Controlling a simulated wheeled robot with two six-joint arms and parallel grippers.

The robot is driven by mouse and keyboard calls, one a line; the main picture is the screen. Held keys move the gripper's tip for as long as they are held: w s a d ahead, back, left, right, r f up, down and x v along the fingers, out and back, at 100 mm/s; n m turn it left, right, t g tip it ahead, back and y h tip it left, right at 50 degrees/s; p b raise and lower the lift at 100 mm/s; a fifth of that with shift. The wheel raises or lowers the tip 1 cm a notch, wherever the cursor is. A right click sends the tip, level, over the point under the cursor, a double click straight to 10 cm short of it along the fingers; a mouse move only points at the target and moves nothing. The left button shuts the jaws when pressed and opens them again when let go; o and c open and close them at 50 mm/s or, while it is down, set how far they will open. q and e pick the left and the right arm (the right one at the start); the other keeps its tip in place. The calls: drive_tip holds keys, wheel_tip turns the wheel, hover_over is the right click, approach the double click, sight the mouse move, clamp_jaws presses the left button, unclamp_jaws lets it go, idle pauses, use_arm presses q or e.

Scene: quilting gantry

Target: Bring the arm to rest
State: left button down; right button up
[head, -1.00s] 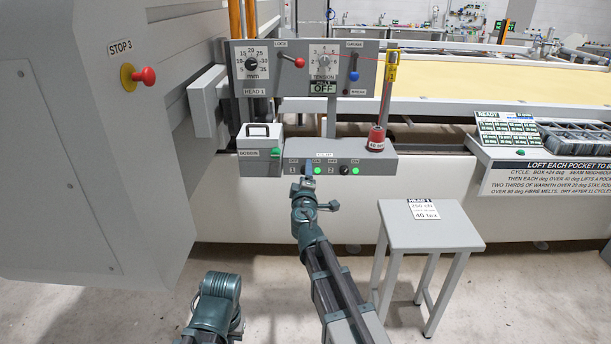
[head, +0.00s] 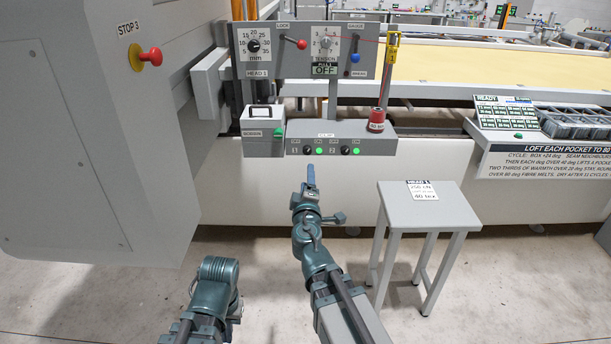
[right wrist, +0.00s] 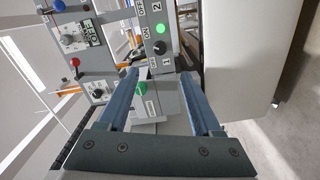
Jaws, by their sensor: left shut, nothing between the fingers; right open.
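My right gripper (head: 311,176) is in the middle of the head view, its blue fingers pointing at the grey control box (head: 372,147) on the gantry. The fingertips are just below and in front of the box, apart from it. In the right wrist view the two blue fingers (right wrist: 160,76) are spread with nothing between them.
A grey stool (head: 440,205) with a label card stands right of my right arm. The large grey housing (head: 75,150) with a red stop button (head: 152,57) fills the left. A bobbin box (head: 263,133) and red thread cone (head: 376,121) sit by the controls. Floor between is clear.

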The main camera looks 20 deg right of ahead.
drive_tip(key=s+a+f+m+g+p, duration=0.4)
drive_tip(key=s+f+m+g, duration=0.4)
drive_tip(key=s+f+g, duration=0.3)
drive_tip(key=s+a+f+g+y+p, duration=0.1)
drive_tip(key=s+a+f+g+y, duration=0.1)
drive_tip(key=s+a, duration=0.3)
drive_tip(key=s+a+f+g+y, duration=0.2)
drive_tip(key=s+a, duration=0.4)
drive_tip(key=s, duration=0.3)
drive_tip(key=shift+f+g+p, duration=0.35)
drive_tip(key=shift+f+g, duration=0.25)
drive_tip(key=shift+g, duration=0.6)
drive_tip(key=shift+s, duration=0.1)
